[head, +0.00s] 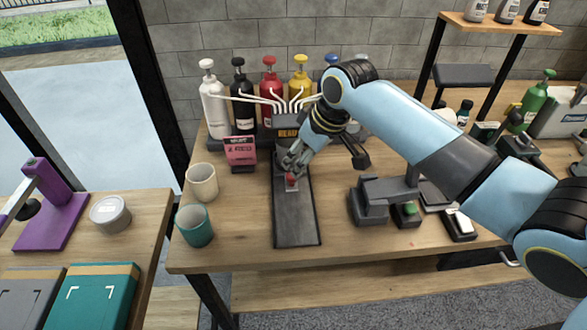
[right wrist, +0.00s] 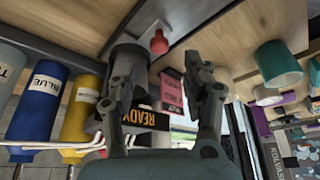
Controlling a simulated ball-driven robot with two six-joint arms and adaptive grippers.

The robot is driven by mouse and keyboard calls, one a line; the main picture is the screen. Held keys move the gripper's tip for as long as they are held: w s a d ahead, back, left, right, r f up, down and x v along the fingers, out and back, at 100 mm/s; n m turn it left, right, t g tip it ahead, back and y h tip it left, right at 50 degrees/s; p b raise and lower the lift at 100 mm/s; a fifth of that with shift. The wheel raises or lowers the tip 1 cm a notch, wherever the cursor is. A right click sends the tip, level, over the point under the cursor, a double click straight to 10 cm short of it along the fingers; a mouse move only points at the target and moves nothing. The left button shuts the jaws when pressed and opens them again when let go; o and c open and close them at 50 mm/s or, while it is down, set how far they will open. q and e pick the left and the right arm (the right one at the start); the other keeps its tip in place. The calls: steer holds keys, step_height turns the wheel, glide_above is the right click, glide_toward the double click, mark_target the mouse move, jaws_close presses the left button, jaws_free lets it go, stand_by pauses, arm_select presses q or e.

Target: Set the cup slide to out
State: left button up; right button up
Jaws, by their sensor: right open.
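The cup slide is a dark flat track (head: 296,220) running from under the dispenser toward the table's front edge. Its red knob (head: 291,179) stands near the dispenser end, with bare track in front of it. The knob also shows in the right wrist view (right wrist: 159,43), beside a grey cylindrical part (right wrist: 128,48). My right gripper (head: 288,163) is open close to the knob, at the dispenser end. In the right wrist view its fingers (right wrist: 162,80) are spread, with the knob beyond and between them; no contact is visible. My left gripper is out of view.
The dispenser with its READY sign (head: 288,133) and colored bottles (head: 269,95) stand behind the slide. A pink card (head: 240,152), a cream cup (head: 202,181) and a teal cup (head: 194,226) stand left. A grey device (head: 371,203) and a green button (head: 409,209) stand right.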

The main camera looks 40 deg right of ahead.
steer(key=x, duration=0.6)
steer(key=shift+w, duration=0.15)
steer(key=shift+w+f, duration=0.15)
steer(key=shift+f, duration=0.3)
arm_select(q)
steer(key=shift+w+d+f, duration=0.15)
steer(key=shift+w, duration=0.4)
arm_select(e)
steer(key=shift+c, duration=0.2)
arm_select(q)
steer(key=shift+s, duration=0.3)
arm_select(e)
jaws_close()
